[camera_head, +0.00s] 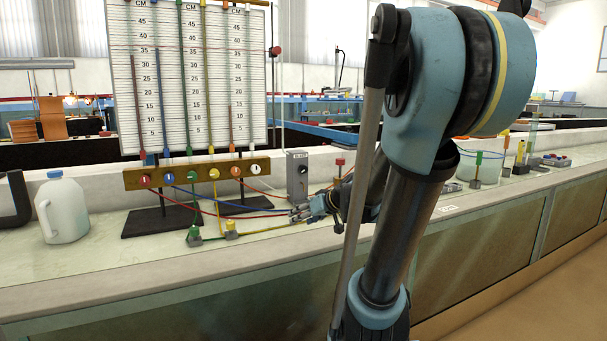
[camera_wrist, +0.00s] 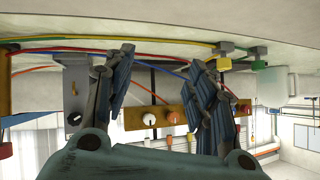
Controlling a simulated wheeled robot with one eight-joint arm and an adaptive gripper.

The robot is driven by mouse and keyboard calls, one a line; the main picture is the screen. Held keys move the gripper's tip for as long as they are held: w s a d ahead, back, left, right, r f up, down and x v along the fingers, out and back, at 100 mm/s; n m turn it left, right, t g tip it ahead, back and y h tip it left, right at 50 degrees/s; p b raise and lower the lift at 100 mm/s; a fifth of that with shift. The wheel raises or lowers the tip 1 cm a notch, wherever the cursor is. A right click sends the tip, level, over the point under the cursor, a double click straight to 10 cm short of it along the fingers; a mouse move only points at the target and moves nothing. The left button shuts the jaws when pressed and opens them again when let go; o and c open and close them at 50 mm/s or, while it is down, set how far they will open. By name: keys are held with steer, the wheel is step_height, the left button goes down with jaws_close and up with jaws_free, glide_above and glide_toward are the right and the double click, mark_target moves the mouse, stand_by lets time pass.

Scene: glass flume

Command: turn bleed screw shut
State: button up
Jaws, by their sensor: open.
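A brass-coloured manifold bar (camera_head: 200,186) on dark stands carries a row of round coloured knobs. Its white end knob (camera_head: 254,169) is at the right, beside an orange knob (camera_head: 235,171). In the wrist view the white knob (camera_wrist: 149,119) and orange knob (camera_wrist: 172,117) show between my fingers, well beyond them. No label tells me which part is the bleed screw. My gripper (camera_head: 298,213) is low over the ledge, right of the manifold and near the grey box's foot. In the wrist view my gripper (camera_wrist: 165,80) is open and empty; its right finger hides some manifold knobs.
A grey box (camera_head: 297,176) with a dark knob stands behind my gripper. Coloured tubes (camera_head: 240,213) cross the ledge near the fingers. Green (camera_head: 194,237) and yellow (camera_head: 231,229) fittings lie in front. A white jug (camera_head: 62,208) stands left; a gauge board (camera_head: 195,75) rises behind.

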steer(key=w+d+r+t+y, duration=0.15)
steer(key=w+r+t, duration=0.3)
steer(key=w, duration=0.55)
steer(key=m+t+h, duration=0.1)
steer(key=t+h, duration=0.1)
steer(key=t, duration=0.2)
glide_toward(305, 170)
steer(key=x, duration=1.1)
steer(key=shift+f, duration=0.1)
steer(key=shift+s, duration=0.1)
steer(key=c, duration=1.1)
